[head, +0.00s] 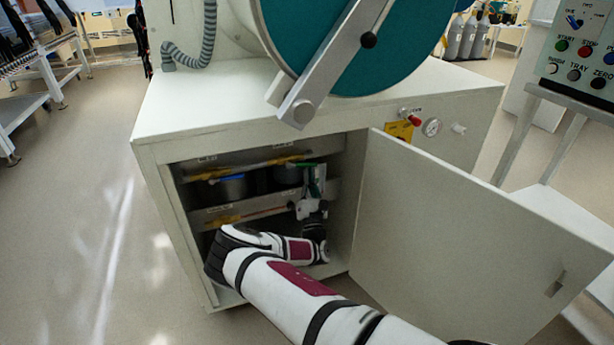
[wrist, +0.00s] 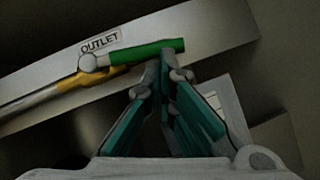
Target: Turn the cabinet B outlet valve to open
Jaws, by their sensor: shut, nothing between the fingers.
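In the wrist view, the outlet valve has a green bar handle (wrist: 147,51) on a round pale pivot (wrist: 92,63). An "OUTLET" label (wrist: 100,44) is above it. The handle lies roughly along the yellow pipe (wrist: 62,88), at a slightly different tilt. My gripper (wrist: 163,62) is shut and empty, its tips close to the handle's right part; I cannot tell whether they touch.
The cabinet door (head: 450,230) stands open to the right. Inside are upper pipes, dark containers (head: 232,188) and a lower panel (head: 205,218) with a yellow pipe. The cabinet's side walls leave limited room around my arm.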

